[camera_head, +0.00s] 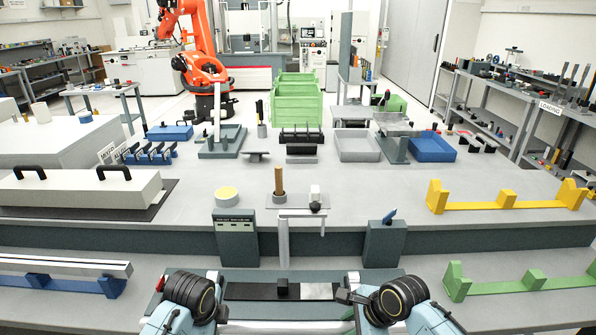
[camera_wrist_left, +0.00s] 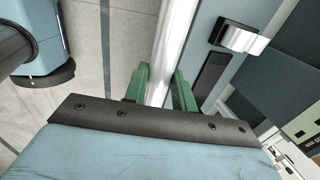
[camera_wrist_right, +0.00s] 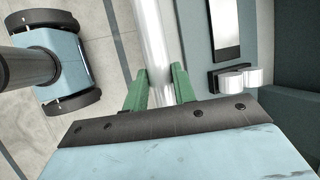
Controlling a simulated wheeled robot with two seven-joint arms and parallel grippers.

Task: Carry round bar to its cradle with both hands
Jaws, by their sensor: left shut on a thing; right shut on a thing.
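The round bar is a smooth silver rod, seen in the left wrist view (camera_wrist_left: 178,30) and the right wrist view (camera_wrist_right: 150,30). My left gripper (camera_wrist_left: 160,88) is shut on it, with a green finger on each side. My right gripper (camera_wrist_right: 159,86) is shut on it the same way. In the head view both wrists are at the bottom edge, and the fingers cannot be made out. A yellow cradle (camera_head: 480,206) and a green cradle (camera_head: 500,287) stand empty at the right. A blue cradle (camera_head: 75,285) at the left bears a silver bar (camera_head: 60,263).
A testing fixture with a grey upright (camera_head: 283,240) stands at the centre, between two dark boxes. A white case (camera_head: 80,187) with black handles lies at the left. Trays (camera_head: 357,146) and racks fill the back of the bench. Bench surface beside the yellow cradle is clear.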

